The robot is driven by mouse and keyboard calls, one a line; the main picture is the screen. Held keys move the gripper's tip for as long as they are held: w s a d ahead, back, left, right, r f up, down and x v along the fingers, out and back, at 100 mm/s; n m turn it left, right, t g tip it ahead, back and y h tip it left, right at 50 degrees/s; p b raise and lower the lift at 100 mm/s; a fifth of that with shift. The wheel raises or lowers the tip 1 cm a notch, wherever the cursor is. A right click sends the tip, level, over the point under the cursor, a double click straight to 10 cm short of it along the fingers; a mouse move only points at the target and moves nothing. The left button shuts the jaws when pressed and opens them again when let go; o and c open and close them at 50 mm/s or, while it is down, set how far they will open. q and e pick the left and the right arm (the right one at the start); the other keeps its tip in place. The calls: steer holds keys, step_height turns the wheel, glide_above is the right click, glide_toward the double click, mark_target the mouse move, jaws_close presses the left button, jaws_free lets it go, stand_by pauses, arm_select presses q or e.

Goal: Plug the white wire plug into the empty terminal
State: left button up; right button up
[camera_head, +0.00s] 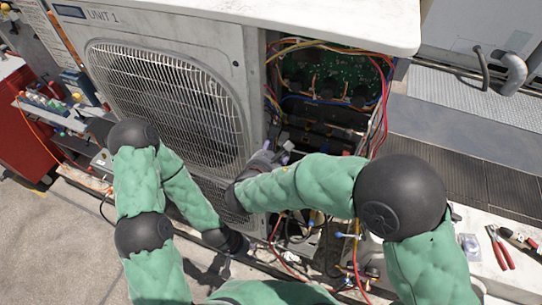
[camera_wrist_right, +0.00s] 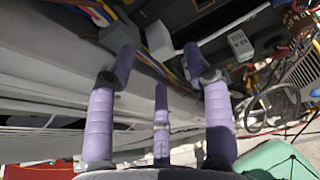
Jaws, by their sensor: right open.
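In the right wrist view, what looks like the white wire plug (camera_wrist_right: 158,40) sits between and beyond the tips of my right gripper (camera_wrist_right: 158,65). Its purple fingers are spread apart, with no clear contact on the plug. In the head view my right gripper (camera_head: 268,158) is at the lower left edge of the condenser's open wiring bay (camera_head: 322,95). A small pale piece (camera_head: 287,147), perhaps the plug, shows beside its fingers. My left gripper (camera_head: 236,244) is low in front of the condenser; its fingers are too small to read. I cannot make out which terminal is empty.
The condenser (camera_head: 218,35) marked UNIT 1 has a grille left of the bay. Coloured wires (camera_head: 382,90) hang at the bay's right side. Red-handled pliers (camera_head: 500,250) lie on a pale ledge at right. A red cabinet (camera_head: 25,125) stands at left.

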mark_target(281, 143)
steer(key=shift+x, duration=1.85)
jaws_close()
